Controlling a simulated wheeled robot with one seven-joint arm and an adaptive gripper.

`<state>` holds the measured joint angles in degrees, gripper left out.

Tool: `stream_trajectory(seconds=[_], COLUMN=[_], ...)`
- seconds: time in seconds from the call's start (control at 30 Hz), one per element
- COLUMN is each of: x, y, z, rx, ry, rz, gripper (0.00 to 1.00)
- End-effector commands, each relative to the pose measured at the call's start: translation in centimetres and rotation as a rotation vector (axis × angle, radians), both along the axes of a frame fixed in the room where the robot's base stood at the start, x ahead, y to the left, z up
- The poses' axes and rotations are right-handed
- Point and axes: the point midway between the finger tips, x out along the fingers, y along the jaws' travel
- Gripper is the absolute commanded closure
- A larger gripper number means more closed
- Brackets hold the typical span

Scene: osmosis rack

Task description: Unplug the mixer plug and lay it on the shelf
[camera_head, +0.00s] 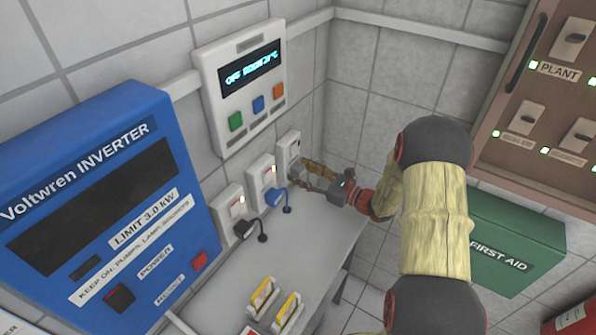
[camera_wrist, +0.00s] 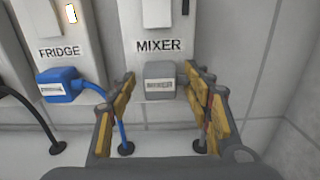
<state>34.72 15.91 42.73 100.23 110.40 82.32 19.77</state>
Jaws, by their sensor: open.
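The grey mixer plug (camera_wrist: 159,82) sits in the socket under the MIXER label (camera_wrist: 158,46) in the wrist view. My gripper (camera_wrist: 162,88) is open, with one yellow-padded finger on each side of the plug. I cannot tell whether either finger touches it. In the head view my gripper (camera_head: 308,176) is at the mixer socket box (camera_head: 287,150), the farthest of three on the wall, and largely hides the plug there. The pale grey shelf (camera_head: 325,240) runs below the sockets.
The blue fridge plug (camera_wrist: 62,84) is close left of my gripper, its cord dropping to a shelf hole. A black plug (camera_head: 245,228) is farther left. Two yellow-and-white items (camera_head: 275,303) lie on the near shelf. The shelf's middle is clear. A side wall stands to the right.

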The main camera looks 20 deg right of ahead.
Motion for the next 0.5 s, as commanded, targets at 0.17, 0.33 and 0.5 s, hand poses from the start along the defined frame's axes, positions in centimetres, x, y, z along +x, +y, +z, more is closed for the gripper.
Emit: stream_trajectory(seconds=[0.17, 0.33, 0.5], x=[0.00, 0.00, 0.00], y=[0.00, 0.00, 0.00], z=[-0.02, -0.01, -0.01], rx=[0.000, 0.000, 0.000], ry=[0.000, 0.000, 0.000], rz=[0.000, 0.000, 0.000], gripper=[0.53, 0.62, 0.72])
